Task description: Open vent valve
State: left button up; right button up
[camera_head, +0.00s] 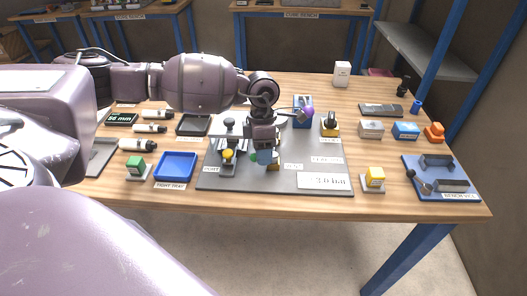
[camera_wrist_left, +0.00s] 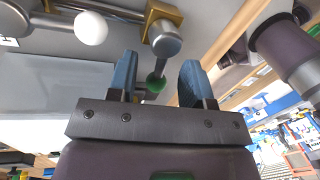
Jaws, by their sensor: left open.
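My left gripper (camera_head: 263,157) hangs low over the grey base plate (camera_head: 320,165) of the mixer, at its middle. Its two blue fingers (camera_wrist_left: 158,80) are open in the left wrist view. A small green ball (camera_wrist_left: 155,83) shows in the gap between them, beyond the fingertips; I cannot tell whether they touch it. The green ball (camera_head: 253,156) also shows in the head view, partly hidden by the gripper. A grey rod end with brass fitting (camera_wrist_left: 165,35) is beside it. A yellow ball (camera_head: 228,153) sits left of the gripper.
A blue tray (camera_head: 159,179) and a green-topped block (camera_head: 135,166) stand left of the plate. A blue and purple fitting (camera_head: 303,101) stands behind the gripper.

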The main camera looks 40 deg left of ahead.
pick_arm(q)
jog(key=shift+f, duration=0.1)
jog(key=shift+c, duration=0.3)
grip_shut()
